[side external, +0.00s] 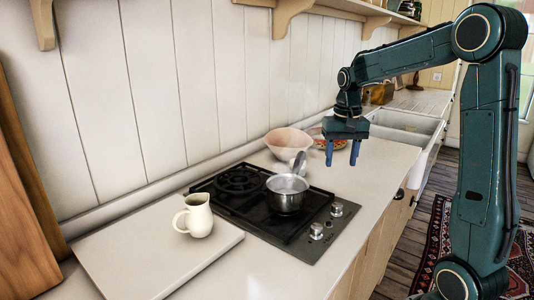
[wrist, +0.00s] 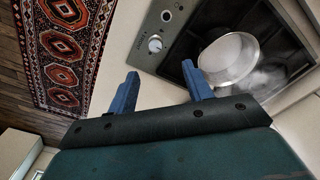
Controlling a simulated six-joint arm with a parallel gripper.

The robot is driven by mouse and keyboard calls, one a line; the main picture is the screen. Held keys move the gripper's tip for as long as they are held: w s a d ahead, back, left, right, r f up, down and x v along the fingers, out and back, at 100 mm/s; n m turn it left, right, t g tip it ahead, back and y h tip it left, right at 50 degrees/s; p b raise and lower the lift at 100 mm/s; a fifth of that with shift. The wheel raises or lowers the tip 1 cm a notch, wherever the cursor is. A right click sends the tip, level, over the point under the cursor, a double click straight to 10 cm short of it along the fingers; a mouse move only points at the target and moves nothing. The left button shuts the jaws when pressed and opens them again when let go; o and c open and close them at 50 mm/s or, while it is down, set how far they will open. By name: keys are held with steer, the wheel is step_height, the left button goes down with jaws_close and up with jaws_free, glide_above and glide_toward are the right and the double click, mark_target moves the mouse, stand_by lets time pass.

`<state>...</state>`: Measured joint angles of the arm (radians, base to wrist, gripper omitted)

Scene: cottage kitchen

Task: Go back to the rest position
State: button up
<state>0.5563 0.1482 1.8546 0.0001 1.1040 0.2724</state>
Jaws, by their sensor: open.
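My gripper (side external: 341,152) has blue fingers that are apart and empty. It hangs above the counter to the right of the stove in the side external view. In the wrist view, my gripper (wrist: 160,88) points down over the pale counter beside the stove edge. A steel saucepan (side external: 287,192) stands on the black gas stove (side external: 242,205), apart from my gripper. The saucepan also shows in the wrist view (wrist: 230,58), with a light haze at its lower right.
A cream jug (side external: 198,214) stands on a white board (side external: 150,262) at the left. A pinkish bowl (side external: 288,150) and a second bowl (side external: 322,138) stand behind my gripper. A shelf (side external: 345,8) runs along the wall above. A patterned rug (wrist: 68,45) lies on the floor.

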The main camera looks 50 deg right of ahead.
steer(key=s+a+r+n+t, duration=0.1)
steer(key=s+a+r+n, duration=0.15)
steer(key=a, duration=0.35)
steer(key=s+a+r+n+t, duration=0.1)
steer(key=s+a+r+n, duration=0.15)
steer(key=a, duration=0.35)
steer(key=s+a+f+n+t, duration=0.2)
steer(key=s+a+n+t, duration=0.1)
steer(key=s+a, duration=0.5)
steer(key=shift+s+a+n, duration=0.2)
steer(key=shift+s+n, duration=0.5)
steer(key=shift+s, duration=0.3)
